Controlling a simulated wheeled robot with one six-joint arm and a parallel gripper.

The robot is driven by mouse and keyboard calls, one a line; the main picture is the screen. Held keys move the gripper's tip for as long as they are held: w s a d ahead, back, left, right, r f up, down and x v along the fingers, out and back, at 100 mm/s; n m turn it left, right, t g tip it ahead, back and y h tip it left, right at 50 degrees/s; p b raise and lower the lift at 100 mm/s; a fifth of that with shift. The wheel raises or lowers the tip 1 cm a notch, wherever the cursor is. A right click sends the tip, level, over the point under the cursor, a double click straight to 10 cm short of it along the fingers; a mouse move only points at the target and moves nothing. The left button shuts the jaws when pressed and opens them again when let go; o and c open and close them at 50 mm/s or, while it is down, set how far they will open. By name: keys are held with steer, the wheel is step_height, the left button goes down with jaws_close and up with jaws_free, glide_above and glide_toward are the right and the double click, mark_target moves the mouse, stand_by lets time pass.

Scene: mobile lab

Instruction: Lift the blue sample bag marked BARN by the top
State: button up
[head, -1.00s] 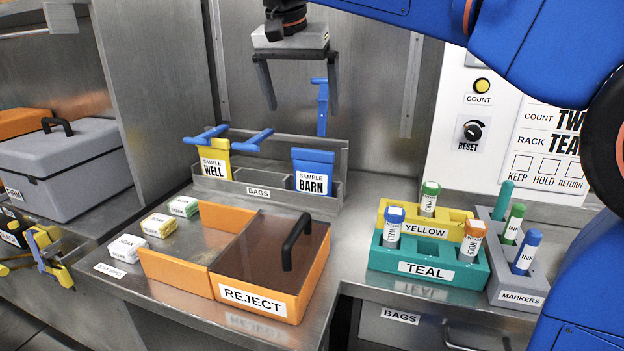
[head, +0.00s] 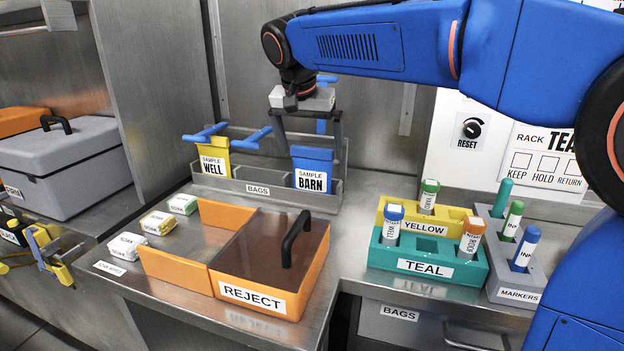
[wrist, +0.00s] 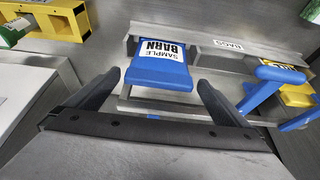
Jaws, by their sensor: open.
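The blue sample bag marked BARN (head: 312,170) stands upright in the right part of the grey BAGS rack (head: 230,187). It also shows in the wrist view (wrist: 158,70), with its label facing away from my gripper's palm. My gripper (head: 310,152) is open and points down over the bag, one finger towards each side of its top. In the wrist view the fingers (wrist: 160,84) flank the bag's near end with gaps on both sides. I cannot tell whether the fingertips are below the bag's top edge.
A yellow bag marked WELL (head: 214,157) stands left in the same rack. An orange REJECT box (head: 254,301) with a raised black handle stands in front.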

mark_target(312, 175)
steer(key=shift+x, duration=1.65)
steer(key=c, duration=1.3)
